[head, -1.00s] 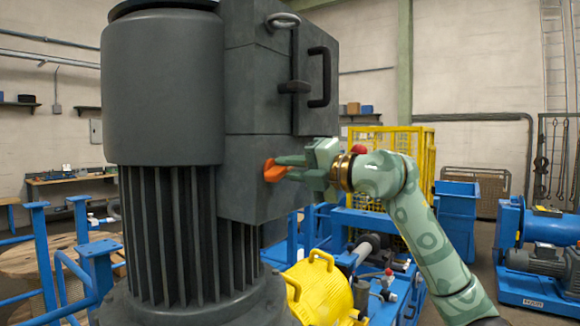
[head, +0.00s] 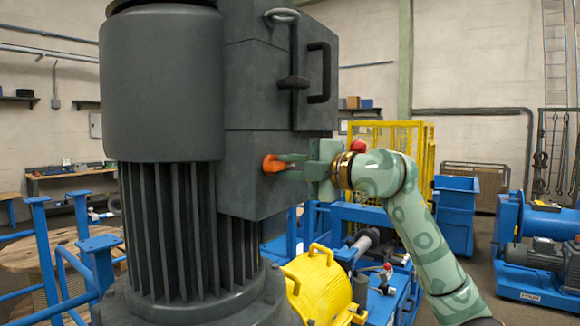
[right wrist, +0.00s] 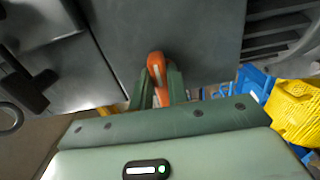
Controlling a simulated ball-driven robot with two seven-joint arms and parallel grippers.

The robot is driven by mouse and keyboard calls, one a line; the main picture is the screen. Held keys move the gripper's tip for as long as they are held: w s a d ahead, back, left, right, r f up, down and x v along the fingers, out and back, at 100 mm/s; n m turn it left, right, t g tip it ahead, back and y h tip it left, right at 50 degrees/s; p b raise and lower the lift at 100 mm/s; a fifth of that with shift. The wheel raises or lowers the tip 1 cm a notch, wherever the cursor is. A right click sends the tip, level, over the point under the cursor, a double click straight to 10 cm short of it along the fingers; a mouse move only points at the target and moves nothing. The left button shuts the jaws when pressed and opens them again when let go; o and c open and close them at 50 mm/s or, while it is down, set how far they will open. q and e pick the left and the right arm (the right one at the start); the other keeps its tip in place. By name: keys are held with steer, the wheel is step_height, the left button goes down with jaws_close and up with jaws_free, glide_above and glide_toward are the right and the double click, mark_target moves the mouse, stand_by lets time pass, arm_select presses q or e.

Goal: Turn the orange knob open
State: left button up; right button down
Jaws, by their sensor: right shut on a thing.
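The orange knob (head: 272,163) sits on the lower side box of the large dark grey machine (head: 265,175). In the head view it now looks roughly level. My right gripper (head: 284,162) reaches in from the right and is shut on the knob. In the right wrist view the orange knob (right wrist: 157,72) stands between the two green fingers (right wrist: 157,88), which partly hide its lower part. My left gripper is not in either view.
A black door handle (head: 320,72) and a latch lever (head: 294,83) are above the knob. A yellow guard (head: 320,285) and blue frames are below and behind my right arm.

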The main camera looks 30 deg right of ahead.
steer(key=c, duration=1.4)
jaws_free()
steer(key=shift+o, duration=0.2)
steer(key=b+v, duration=0.5)
steer(key=v, duration=1.1)
steer(key=shift+d+b, duration=0.15)
steer(key=shift+b, duration=0.2)
steer(key=shift+s+f, duration=0.1)
